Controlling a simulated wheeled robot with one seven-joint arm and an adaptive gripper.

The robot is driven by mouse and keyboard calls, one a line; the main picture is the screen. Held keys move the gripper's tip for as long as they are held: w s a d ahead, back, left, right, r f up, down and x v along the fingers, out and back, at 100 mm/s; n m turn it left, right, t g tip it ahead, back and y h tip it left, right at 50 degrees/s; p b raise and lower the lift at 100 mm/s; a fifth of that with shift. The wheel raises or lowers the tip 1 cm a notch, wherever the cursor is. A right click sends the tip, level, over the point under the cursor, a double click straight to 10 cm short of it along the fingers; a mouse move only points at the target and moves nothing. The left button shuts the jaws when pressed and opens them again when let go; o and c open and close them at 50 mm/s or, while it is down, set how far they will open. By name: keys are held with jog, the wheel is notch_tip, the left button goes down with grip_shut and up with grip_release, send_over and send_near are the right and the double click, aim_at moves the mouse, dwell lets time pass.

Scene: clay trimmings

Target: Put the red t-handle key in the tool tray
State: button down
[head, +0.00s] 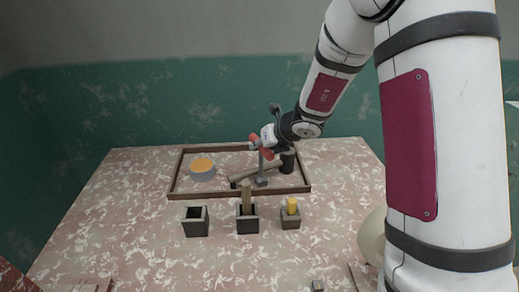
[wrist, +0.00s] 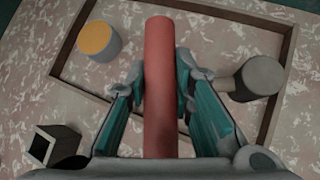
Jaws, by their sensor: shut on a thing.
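The red t-handle key (head: 267,155) is in my gripper (head: 262,144), with its red crossbar between the fingers. In the wrist view the red bar (wrist: 159,75) runs lengthwise between the two teal-padded fingers (wrist: 162,100). In the head view a thin grey shaft points down from the bar, over the tray area; I cannot tell whether its grey lower end touches anything. The tool tray (head: 240,194) is a shallow brown-rimmed frame on the table; its rim also shows in the wrist view (wrist: 205,14). My gripper is above its right half.
Inside the tray are an orange-topped grey cylinder (head: 202,170) and a mallet (head: 287,162) lying close by the key. In front stand an empty dark holder (head: 195,222), one with a wooden piece (head: 247,196), and one with a yellow piece (head: 292,206).

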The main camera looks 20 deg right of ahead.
jog(key=shift+a+f, duration=0.1)
jog(key=shift+f, duration=0.1)
jog(key=c, duration=1.4)
grip_release()
